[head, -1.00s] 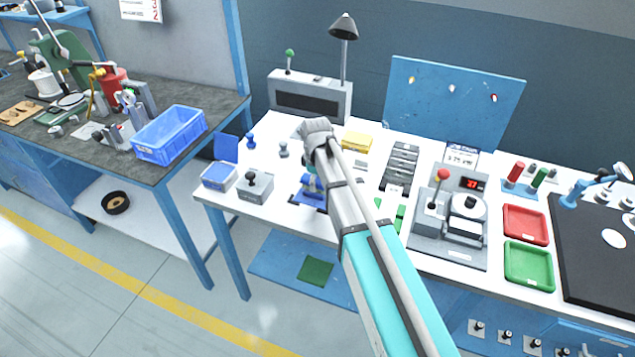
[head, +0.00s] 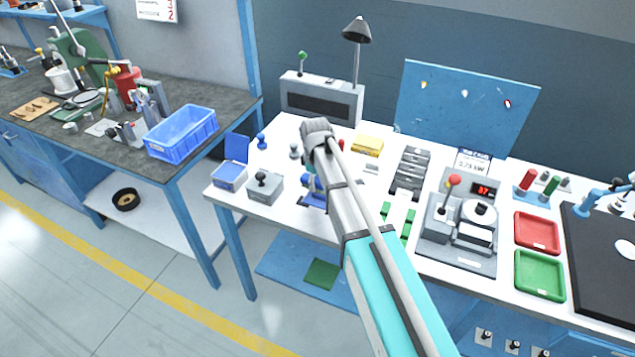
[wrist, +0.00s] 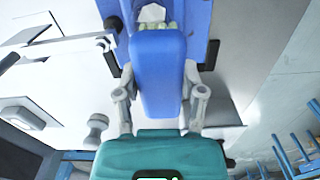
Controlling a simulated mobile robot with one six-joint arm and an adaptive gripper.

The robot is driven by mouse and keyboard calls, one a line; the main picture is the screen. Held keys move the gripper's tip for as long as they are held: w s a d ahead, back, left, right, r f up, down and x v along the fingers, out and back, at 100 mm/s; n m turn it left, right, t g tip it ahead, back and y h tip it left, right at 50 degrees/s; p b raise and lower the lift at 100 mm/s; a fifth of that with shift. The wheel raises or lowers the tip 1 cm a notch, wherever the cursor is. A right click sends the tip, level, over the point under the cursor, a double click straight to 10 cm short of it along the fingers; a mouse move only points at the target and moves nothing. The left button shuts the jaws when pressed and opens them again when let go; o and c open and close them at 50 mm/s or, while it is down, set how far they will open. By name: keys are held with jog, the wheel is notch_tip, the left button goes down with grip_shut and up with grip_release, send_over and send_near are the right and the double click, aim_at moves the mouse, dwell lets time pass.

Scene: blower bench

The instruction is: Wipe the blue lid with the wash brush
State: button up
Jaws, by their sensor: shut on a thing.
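My gripper (wrist: 160,75) is shut on a blue piece (wrist: 160,60), which I take to be the wash brush. Pale greenish tufts (wrist: 147,27) show at its far end, against another blue thing behind. In the head view, my arm hides most of the gripper, and blue parts (head: 314,192) show just beside and below it over the white table. I cannot tell there which part is brush. The blue lid (head: 236,147) stands raised at the back of a small blue box (head: 229,176) at the table's left end, left of my gripper and apart from it.
A grey block with a black knob (head: 264,188) and small blue and grey knobs (head: 262,141) stand between lid and gripper. A yellow block (head: 368,145) and a grey machine (head: 460,235) are to the right. A blue crate (head: 183,135) sits on the left bench.

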jog(key=shift+r, duration=0.1)
dwell(0.5)
jog(key=shift+s+d, duration=0.35)
jog(key=shift+d, duration=0.5)
jog(key=shift+s+d, duration=0.3)
jog(key=shift+d, duration=0.5)
jog(key=shift+f, duration=0.2)
jog(key=shift+s+d+r, duration=0.1)
jog(key=shift+s+d, duration=0.2)
jog(key=shift+d, duration=0.55)
jog(key=shift+s+d, duration=0.3)
jog(key=shift+d, duration=0.5)
jog(key=shift+r, duration=0.1)
jog(key=shift+r+p, duration=2.95)
jog(key=shift+p, duration=0.15)
jog(key=shift+r, duration=0.1)
